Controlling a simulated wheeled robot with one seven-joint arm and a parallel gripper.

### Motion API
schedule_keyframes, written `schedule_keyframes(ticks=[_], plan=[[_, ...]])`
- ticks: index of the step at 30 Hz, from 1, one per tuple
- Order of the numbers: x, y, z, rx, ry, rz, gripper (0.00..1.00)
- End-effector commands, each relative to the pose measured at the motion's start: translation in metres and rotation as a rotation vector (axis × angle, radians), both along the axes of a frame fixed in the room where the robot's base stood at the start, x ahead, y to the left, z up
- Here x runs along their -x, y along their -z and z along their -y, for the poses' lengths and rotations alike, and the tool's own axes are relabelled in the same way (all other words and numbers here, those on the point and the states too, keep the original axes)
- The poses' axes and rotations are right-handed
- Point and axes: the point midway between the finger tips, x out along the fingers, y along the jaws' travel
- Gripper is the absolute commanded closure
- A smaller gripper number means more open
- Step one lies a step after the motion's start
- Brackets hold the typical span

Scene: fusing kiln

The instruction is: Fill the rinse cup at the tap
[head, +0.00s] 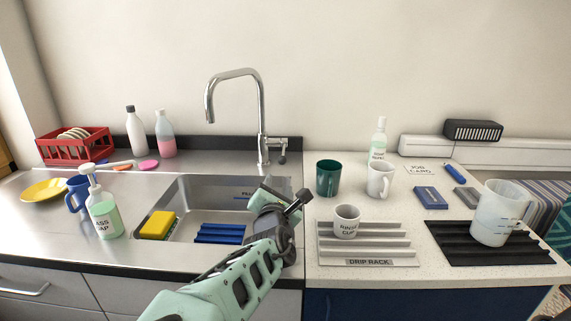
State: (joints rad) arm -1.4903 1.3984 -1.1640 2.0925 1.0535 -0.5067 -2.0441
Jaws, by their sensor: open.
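The rinse cup (346,222) is a small white cup with dark lettering. It stands upright on the grey drip rack (368,262) on the counter right of the sink. The chrome tap (262,110) stands behind the sink (180,195), its spout curving to the left over the basin. No water stream shows at the spout. My gripper (303,194) is over the right edge of the sink, left of the rinse cup and apart from it. It is open and I see nothing held; its fingers look small and dark here.
A green cup (328,178) and a white mug (380,180) stand behind the rack. A measuring jug (499,214) stands on a black mat (490,252) at right. A yellow sponge (157,225) and blue rack (220,234) are in the sink. A soap bottle (104,214) stands left.

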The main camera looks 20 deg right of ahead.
Motion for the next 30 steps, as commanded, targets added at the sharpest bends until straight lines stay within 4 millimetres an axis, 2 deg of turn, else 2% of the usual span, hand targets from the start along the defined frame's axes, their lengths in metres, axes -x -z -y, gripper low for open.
schedule_keyframes(ticks=[5,8,24,30], plan=[[-0.012,0.0,0.004,0.0,0.002,0.0,0.56],[-0.027,0.0,0.01,-0.001,0.004,0.0,0.56],[-0.132,0.0,0.044,-0.001,0.002,0.0,0.56],[-0.157,0.001,0.051,0.0,0.001,-0.001,0.56]])
